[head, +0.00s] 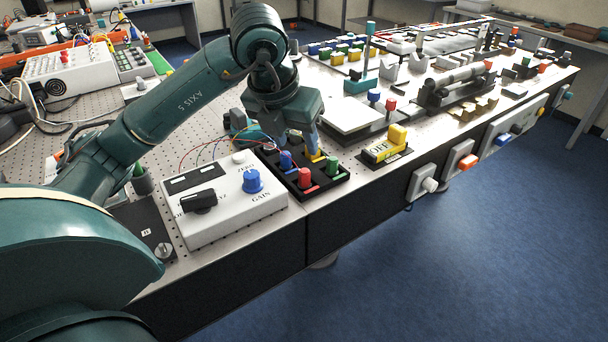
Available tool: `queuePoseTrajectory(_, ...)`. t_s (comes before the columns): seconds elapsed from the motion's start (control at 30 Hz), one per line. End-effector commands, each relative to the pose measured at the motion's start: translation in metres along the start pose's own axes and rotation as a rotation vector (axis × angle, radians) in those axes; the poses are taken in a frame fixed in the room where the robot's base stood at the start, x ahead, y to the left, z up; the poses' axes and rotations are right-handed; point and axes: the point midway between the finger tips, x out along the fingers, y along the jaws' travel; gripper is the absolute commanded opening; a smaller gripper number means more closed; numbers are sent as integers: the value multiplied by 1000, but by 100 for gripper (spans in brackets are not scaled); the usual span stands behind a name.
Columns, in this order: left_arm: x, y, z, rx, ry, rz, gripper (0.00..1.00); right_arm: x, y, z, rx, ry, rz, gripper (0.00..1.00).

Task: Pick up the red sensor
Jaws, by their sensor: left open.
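A red sensor (305,179), a short upright cylinder, stands in the front part of a black tray (328,189) near the table's front edge. A blue sensor (286,160) and a green one (332,166) stand in the same tray. A yellow part (316,156) shows at its back, partly covered by my gripper. My left gripper (305,148) points down over the back of the tray, behind and above the red sensor. It is open, and its fingers are apart from the red sensor. One finger is mostly hidden. My right gripper is not in view.
A white box (222,216) with a blue GAIN knob and a black knob stands left of the tray. A yellow OFF switch (391,146) stands to the right. Behind are a white plate (345,113) and small blue and red cylinders. Thin wires run behind the box.

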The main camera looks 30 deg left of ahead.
Motion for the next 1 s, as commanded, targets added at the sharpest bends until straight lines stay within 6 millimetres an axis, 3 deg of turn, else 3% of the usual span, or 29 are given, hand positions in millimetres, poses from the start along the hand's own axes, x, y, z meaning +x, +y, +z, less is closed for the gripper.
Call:
queuePoseTrajectory(0.1, 6, 10, 3, -22, -14, 45, 46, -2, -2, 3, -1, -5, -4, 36)
queuePoseTrajectory(0.4, 60, 12, 4, -21, -11, 42, 46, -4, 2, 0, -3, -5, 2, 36)
queuePoseTrajectory(0.67, 80, 12, 4, -19, -12, 40, 46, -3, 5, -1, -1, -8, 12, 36)
queuePoseTrajectory(1.0, 124, 14, 4, -19, -14, 39, 46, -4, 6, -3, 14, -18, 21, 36)
